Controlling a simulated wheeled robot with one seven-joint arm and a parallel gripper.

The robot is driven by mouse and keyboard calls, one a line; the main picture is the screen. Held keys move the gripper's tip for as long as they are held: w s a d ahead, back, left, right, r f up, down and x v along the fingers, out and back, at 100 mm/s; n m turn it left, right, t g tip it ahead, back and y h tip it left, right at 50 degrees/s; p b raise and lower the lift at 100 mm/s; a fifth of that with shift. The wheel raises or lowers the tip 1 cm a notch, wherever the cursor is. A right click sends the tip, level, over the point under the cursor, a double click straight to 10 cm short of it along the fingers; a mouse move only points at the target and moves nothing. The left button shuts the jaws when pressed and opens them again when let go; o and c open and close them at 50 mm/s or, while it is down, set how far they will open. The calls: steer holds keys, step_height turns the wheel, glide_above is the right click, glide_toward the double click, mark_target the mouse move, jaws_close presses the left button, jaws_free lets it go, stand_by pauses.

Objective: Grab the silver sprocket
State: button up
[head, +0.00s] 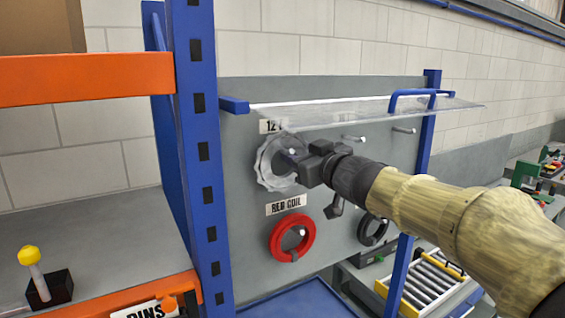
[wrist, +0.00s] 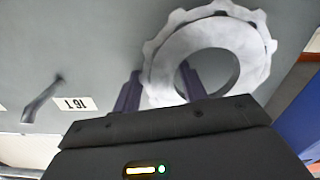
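The silver sprocket (head: 267,178), a toothed ring with a large hole, is at the grey panel under a label that reads "12" as far as I can see. My gripper (head: 296,167) is at its right side in the head view and covers part of it. In the wrist view the sprocket (wrist: 258,45) shows large. One finger of my gripper (wrist: 160,85) is just outside its rim, the other inside its hole, with the ring's band between them. The fingers are apart, with what look like slight gaps to the band. Any peg inside the hole is hidden in the wrist view.
A clear flap (head: 350,112) with a blue handle (head: 420,94) juts out above the sprocket. A red coil (head: 275,243) hangs below, a dark coil (head: 364,232) to its right. A blue post (head: 200,150) stands left. A bare peg (wrist: 40,100) is near the 16T label (wrist: 75,104).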

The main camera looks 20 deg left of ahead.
steer(key=c, duration=0.8)
steer(key=shift+r+p, duration=0.35)
steer(key=shift+r, duration=0.55)
step_height(320, 180, up, 2)
steer(key=shift+r+p, duration=0.2)
steer(key=shift+p, duration=0.35)
steer(key=b+v, duration=0.1)
steer(key=v, duration=0.5)
steer(key=b+v, duration=0.1)
steer(key=v, duration=0.5)
steer(key=b+v, duration=0.1)
steer(key=v, duration=0.5)
steer(key=shift+s+f+b, duration=0.1)
steer(key=shift+f+b, duration=0.2)
steer(key=shift+b, duration=0.05)
